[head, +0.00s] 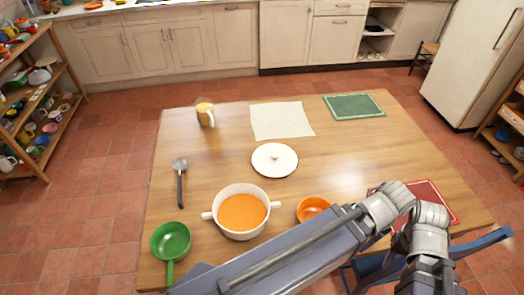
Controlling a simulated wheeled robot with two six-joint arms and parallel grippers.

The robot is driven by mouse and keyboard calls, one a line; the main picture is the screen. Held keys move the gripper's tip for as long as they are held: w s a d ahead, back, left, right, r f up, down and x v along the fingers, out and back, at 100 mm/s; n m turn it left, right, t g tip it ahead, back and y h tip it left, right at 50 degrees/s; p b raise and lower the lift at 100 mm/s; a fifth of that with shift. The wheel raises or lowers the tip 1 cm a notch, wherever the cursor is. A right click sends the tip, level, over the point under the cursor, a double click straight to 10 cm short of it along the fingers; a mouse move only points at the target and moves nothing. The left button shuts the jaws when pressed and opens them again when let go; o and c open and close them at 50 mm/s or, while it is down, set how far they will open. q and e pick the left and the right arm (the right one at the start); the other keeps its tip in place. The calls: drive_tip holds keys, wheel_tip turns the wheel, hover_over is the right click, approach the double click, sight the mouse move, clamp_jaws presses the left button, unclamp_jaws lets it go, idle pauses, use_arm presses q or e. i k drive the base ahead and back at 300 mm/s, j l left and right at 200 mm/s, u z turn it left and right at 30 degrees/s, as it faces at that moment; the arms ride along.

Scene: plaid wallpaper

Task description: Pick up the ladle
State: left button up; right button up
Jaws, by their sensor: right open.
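The ladle (180,182), with a grey bowl and a dark handle, lies on the left part of the wooden table (225,150). Its bowl points to the back and its handle to the front. Nothing covers it. My right arm crosses the front right of the table, and its gripper (432,286) is at the bottom right, partly cut off by the frame edge. It is open, far from the ladle, with nothing seen in it. My left gripper is not in view.
A white pot (239,233) of orange soup, a green pan (171,241) and an orange bowl (310,208) stand near the front. A white lid (274,159), a mug (205,114), a cloth (281,120) and a green mat (353,106) lie behind. A red mat (440,201) is partly hidden.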

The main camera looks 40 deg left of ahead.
sight(179, 165)
drive_tip(key=u, duration=2.7)
drive_tip(key=j+z, duration=0.1)
drive_tip(key=i+j, duration=0.05)
drive_tip(key=j, duration=0.05)
